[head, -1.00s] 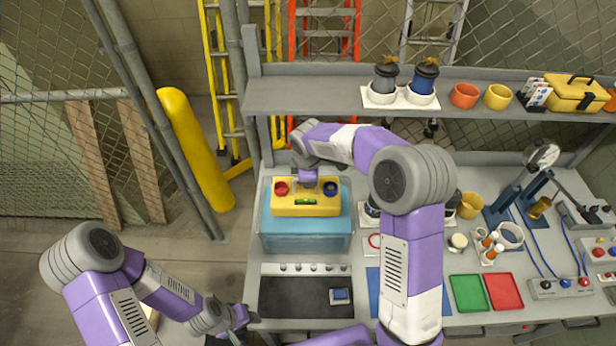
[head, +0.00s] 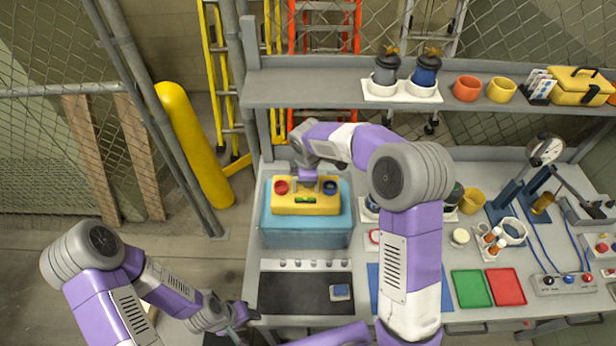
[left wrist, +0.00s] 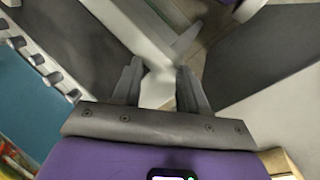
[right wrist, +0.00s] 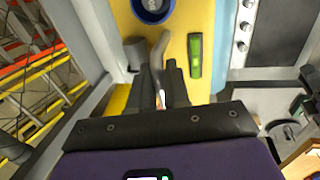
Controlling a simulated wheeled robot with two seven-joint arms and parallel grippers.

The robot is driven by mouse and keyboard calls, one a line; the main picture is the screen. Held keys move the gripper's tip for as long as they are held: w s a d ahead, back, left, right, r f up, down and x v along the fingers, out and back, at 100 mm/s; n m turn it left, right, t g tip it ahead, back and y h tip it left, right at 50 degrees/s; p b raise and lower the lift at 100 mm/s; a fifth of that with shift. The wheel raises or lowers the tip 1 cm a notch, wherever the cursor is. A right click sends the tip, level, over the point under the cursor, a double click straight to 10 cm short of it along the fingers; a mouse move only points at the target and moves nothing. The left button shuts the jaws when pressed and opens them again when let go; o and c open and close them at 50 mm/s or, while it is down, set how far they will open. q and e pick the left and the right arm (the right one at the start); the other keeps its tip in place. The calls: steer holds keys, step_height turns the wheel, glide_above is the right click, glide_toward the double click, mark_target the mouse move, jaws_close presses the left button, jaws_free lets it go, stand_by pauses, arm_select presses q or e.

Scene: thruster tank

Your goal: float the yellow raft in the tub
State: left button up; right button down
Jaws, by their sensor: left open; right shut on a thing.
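The yellow raft (head: 290,207) is over the blue tub (head: 305,238) at the left of the bench, within its outline in the head view. A red cup (head: 281,187), a blue cup (head: 330,187) and a green level (head: 305,200) sit on it. It looks about level. I cannot tell whether it touches the water. My right gripper (head: 307,184) is above the raft's middle, shut on its grey handle, which shows in the right wrist view (right wrist: 157,52). My left gripper (head: 243,316) is open and empty near the bench's front left corner.
A dark panel with a row of knobs (head: 305,264) lies in front of the tub. A shelf (head: 340,88) with pots and a yellow toolbox (head: 582,88) spans the back. Green (head: 470,289) and red (head: 506,286) trays lie to the right.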

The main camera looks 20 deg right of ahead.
mark_target(308, 194)
steer(key=shift+s+a+f+b, duration=0.1)
steer(key=shift+s+f+b, duration=0.15)
steer(key=shift+f+b, duration=0.35)
steer(key=shift+s+a+f+b, duration=0.1)
steer(key=shift+s+f+b, duration=0.1)
steer(key=shift+f+b, duration=0.4)
steer(key=shift+s+f+b, duration=0.25)
steer(key=shift+f+b, duration=0.2)
steer(key=shift+f, duration=0.2)
steer(key=c, duration=1)
jaws_free()
